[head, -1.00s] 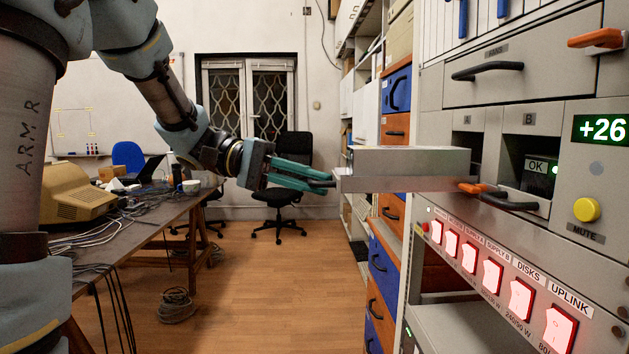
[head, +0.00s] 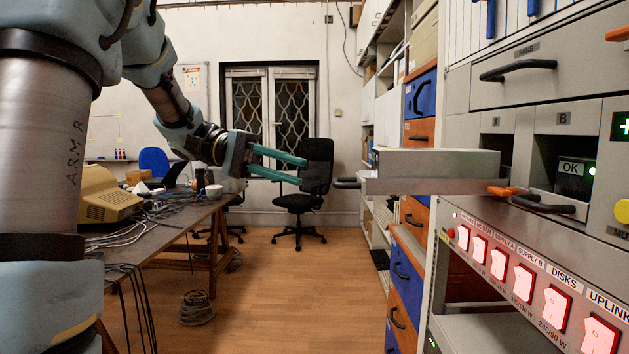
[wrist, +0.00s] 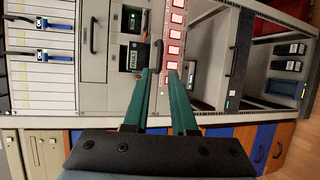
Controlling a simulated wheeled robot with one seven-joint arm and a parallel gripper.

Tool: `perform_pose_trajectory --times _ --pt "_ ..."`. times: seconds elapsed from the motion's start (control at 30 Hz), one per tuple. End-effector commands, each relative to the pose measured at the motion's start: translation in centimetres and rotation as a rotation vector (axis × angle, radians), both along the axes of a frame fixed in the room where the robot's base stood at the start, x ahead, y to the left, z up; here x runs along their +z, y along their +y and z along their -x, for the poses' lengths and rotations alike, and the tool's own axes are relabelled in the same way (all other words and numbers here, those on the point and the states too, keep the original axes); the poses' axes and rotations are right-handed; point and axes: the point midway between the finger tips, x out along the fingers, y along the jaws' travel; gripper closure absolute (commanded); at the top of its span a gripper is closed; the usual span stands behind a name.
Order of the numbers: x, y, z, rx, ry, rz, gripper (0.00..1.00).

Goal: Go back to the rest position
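My gripper (head: 303,170) is held out in front of the rack at the middle of the head view. Its two teal fingers are apart with nothing between them. A long grey module (head: 430,164) sticks far out of bay A of the rack. Its dark front handle (head: 346,183) is just right of my fingertips, with a small gap between. In the wrist view the open fingers (wrist: 163,72) point at the rack front.
The rack (head: 470,125) fills the right side, with lit red switches (head: 526,278) below the bays. An orange latch (head: 502,191) is under the module. A cluttered table (head: 150,228) stands left, a black office chair (head: 300,202) behind.

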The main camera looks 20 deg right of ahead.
Motion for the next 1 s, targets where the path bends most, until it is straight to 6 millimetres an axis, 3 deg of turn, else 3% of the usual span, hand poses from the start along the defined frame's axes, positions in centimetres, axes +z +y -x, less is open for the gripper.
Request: perform_pose_trajectory --times 0.2,0.63,0.73,0.83,1.0 --pt "0.4 1.4 -1.4 0.002 -0.001 0.001 0.75" --pt "-0.3 1.6 -1.4 0.017 -0.002 -0.042 0.75" --pt "-2.9 1.9 -1.0 0.072 -0.015 -0.175 0.75" --pt "-7.5 3.4 -0.5 0.162 -0.054 -0.395 0.75" --pt "-15.7 9.0 0.6 0.321 -0.199 -0.785 0.75"
